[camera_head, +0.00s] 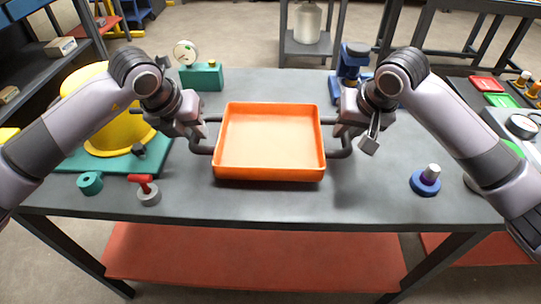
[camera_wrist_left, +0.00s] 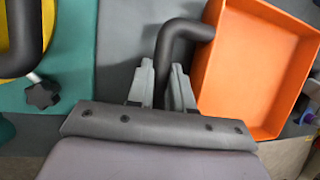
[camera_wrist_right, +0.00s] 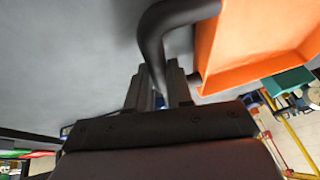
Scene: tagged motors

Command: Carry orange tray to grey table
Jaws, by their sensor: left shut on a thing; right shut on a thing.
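The orange tray (camera_head: 269,173) is an empty, shallow square box with a dark tube handle on each side. It is at the middle of a grey table (camera_head: 300,207); I cannot tell whether it rests on the top or is just above it. My left gripper (camera_head: 203,124) is shut on the left handle, which shows between its fingers in the left wrist view (camera_wrist_left: 165,85). My right gripper (camera_head: 338,124) is shut on the right handle, also seen in the right wrist view (camera_wrist_right: 155,50). The tray looks about level.
A yellow round part (camera_head: 118,138) on a teal plate stands left. A teal block with a gauge (camera_head: 201,77) and a blue device (camera_head: 350,68) stand behind. A blue round part (camera_head: 425,182) lies right. The front middle is clear.

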